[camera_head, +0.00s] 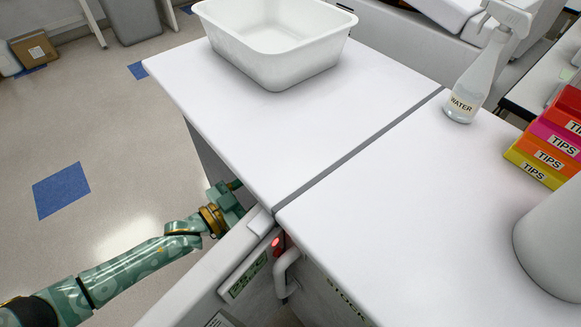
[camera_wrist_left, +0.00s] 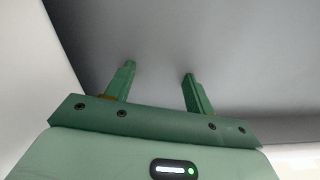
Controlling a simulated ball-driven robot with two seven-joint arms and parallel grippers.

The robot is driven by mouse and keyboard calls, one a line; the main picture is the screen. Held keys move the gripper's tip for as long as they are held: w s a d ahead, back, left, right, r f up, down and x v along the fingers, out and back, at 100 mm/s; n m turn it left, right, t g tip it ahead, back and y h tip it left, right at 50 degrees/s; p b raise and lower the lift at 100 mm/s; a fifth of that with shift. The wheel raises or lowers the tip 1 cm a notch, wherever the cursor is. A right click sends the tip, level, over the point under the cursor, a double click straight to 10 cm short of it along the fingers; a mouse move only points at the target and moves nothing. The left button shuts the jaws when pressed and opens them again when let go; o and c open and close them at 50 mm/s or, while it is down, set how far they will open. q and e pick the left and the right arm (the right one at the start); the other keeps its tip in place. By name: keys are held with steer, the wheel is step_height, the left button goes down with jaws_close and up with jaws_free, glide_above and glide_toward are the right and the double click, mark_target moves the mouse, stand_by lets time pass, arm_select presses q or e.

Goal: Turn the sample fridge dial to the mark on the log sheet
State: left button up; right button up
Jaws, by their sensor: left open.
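My left gripper (camera_head: 232,190) is at the front left side of the white-topped cabinet, just below the worktop edge. In the left wrist view its two green fingers (camera_wrist_left: 158,72) are apart with nothing between them, pointing at a plain grey surface. A white front panel (camera_head: 222,262) carries a small display (camera_head: 243,280) with digits too small to read. A red light (camera_head: 276,242) and a white curved handle (camera_head: 286,273) are beside it. I cannot make out a dial or a mark. Part of a pale sheet or label (camera_head: 219,320) shows at the bottom edge. My right gripper is out of view.
A white tub (camera_head: 275,50) stands on the far worktop. A WATER spray bottle (camera_head: 470,85), stacked TIPS boxes (camera_head: 545,150) and a white cylinder (camera_head: 552,245) stand on the right. A narrow gap separates the two worktops. The floor at left is open.

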arm_select(q)
steer(key=b+x, duration=0.2)
steer(key=x, duration=0.8)
steer(key=shift+b, duration=0.4)
steer(key=shift+f, duration=0.15)
steer(key=c, duration=1)
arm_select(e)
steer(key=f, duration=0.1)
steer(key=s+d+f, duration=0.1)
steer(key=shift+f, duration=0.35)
